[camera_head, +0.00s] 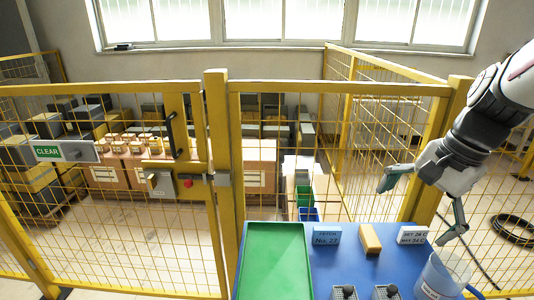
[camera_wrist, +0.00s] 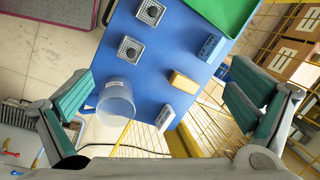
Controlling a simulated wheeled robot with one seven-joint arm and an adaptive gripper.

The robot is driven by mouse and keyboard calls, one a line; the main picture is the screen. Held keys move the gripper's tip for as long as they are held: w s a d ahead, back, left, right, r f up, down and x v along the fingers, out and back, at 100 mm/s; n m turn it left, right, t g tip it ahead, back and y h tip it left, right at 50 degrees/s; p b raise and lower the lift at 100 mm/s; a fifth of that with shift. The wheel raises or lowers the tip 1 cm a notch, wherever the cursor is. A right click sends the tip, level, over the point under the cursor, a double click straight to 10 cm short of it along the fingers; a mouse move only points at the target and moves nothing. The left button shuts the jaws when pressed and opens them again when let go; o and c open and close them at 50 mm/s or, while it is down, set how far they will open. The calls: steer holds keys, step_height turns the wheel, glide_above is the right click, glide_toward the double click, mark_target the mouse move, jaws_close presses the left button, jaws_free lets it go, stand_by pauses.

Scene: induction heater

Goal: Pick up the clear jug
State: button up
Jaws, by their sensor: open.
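The clear jug (camera_head: 442,277) stands at the right front edge of the blue table in the head view, with a pale label on its side. It also shows in the wrist view (camera_wrist: 116,100), upright, with its handle toward the left finger. My gripper (camera_head: 422,205) is open and empty, above and behind the jug in the head view. In the wrist view my gripper (camera_wrist: 160,100) has its fingers wide apart. The jug lies between them in the picture, nearer the left finger. I cannot see any contact.
The blue table (camera_head: 345,270) holds a green tray (camera_head: 273,262), a yellow block (camera_head: 370,239), a "FETCH" block (camera_head: 326,236), a white sign block (camera_head: 412,235) and two small gridded blocks (camera_wrist: 150,12) (camera_wrist: 130,49). A yellow mesh fence (camera_head: 340,88) stands behind the table.

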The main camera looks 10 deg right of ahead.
steer(key=d+f+m, duration=0.4)
steer(key=d+m, duration=0.1)
steer(key=d, duration=0.4)
steer(key=m+t+y, duration=0.1)
steer(key=m, duration=0.7)
glide_above(459, 266)
steer(key=s+a, duration=0.1)
steer(key=s, duration=0.3)
step_height(459, 266, down, 9)
steer(key=x, duration=0.7)
steer(key=shift+w+a+f+b, duration=0.1)
steer(key=shift+w+a+b, duration=0.05)
steer(key=shift+w+b, duration=0.15)
steer(key=shift+a+x, duration=0.15)
steer(key=shift+x, duration=1.3)
steer(key=shift+a+x, duration=0.15)
steer(key=shift+x, duration=1.3)
steer(key=shift+s, duration=0.2)
steer(key=c, duration=1.1)
